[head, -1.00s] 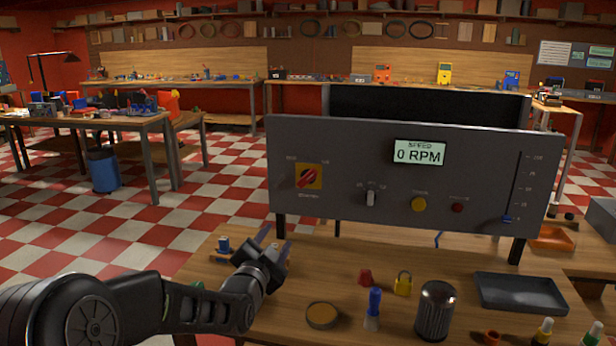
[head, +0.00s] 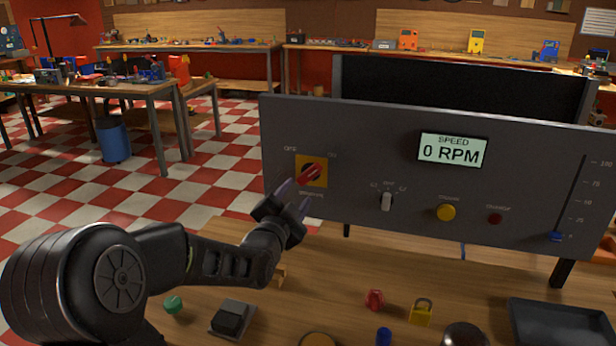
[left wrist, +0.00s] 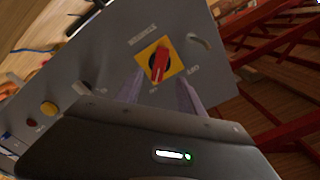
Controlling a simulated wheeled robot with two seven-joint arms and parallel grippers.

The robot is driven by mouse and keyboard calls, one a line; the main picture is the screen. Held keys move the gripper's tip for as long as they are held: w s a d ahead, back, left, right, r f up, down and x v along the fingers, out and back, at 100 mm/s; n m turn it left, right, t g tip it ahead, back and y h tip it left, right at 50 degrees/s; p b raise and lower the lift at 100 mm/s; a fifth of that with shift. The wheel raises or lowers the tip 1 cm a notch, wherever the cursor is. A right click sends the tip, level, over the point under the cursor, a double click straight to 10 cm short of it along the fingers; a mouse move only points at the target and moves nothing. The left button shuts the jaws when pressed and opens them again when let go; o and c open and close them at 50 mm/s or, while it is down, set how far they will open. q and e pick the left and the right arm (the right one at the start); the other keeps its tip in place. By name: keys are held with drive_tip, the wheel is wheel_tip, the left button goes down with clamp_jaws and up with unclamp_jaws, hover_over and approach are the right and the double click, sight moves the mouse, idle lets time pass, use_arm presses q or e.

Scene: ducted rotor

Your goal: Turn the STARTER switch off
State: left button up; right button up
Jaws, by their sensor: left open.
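The STARTER switch is a red rotary knob (head: 311,173) on a yellow square plate at the left of the grey panel (head: 350,238). OFF is printed at its upper left and ON at its upper right. The knob's grip slants up to the right, toward ON. My left gripper (head: 294,198) is open and empty, just below and in front of the knob. In the left wrist view the knob (left wrist: 160,62) shows just beyond and between the two spread fingertips (left wrist: 158,85), apparently apart from them. My right gripper is not in view.
The panel's display (head: 452,150) reads 0 RPM. A small toggle (head: 386,201), a yellow button (head: 446,212), a red button (head: 495,219) and a blue slider (head: 556,237) sit further right. A yellow padlock (head: 420,312) and a black tray (head: 560,325) lie on the bench below.

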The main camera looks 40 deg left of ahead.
sight(307, 178)
use_arm(q)
drive_tip(key=p+x, duration=0.2)
drive_tip(key=x, duration=0.5)
drive_tip(key=shift+w+a, duration=0.15)
drive_tip(key=shift+w, duration=0.2)
drive_tip(key=shift+c, duration=0.2)
clamp_jaws()
idle(0.4)
